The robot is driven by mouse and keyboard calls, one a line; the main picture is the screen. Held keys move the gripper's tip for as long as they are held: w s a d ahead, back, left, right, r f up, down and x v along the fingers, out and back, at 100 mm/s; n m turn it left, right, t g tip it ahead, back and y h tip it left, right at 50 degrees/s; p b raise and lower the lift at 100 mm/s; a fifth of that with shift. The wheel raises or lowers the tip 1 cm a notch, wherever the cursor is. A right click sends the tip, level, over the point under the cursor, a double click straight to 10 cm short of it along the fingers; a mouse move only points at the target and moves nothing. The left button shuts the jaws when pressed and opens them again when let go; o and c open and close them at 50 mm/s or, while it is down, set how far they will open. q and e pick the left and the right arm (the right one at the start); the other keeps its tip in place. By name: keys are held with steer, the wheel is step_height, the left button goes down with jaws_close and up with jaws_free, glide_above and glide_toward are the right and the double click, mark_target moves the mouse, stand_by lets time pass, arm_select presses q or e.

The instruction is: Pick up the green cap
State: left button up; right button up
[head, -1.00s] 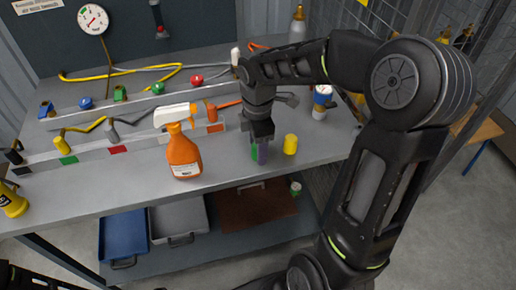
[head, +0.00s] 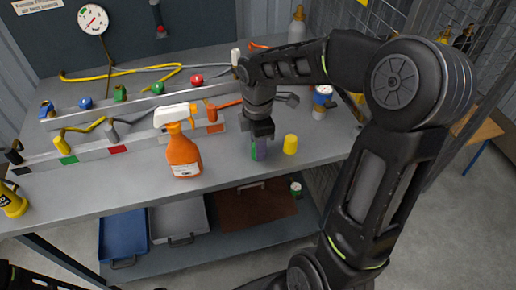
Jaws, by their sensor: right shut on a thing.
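The green cap (head: 254,154) is at the front of the grey workbench (head: 225,178), between the fingers of my right gripper, which hide most of it. My right gripper (head: 259,155) points down and is shut on the green cap, at the bench top. I cannot tell whether the cap is clear of the surface. My left gripper is not in view.
A yellow cap (head: 290,144) stands close to the right of my right gripper. An orange spray bottle (head: 183,155) stands to its left. Rails with coloured fittings (head: 118,148) lie behind. Trays (head: 180,222) sit on the lower shelf. Bare bench lies in front.

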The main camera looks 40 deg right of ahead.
jaws_close()
step_height(320, 180, up, 10)
steer(key=shift+r, duration=0.1)
stand_by(0.5)
stand_by(0.5)
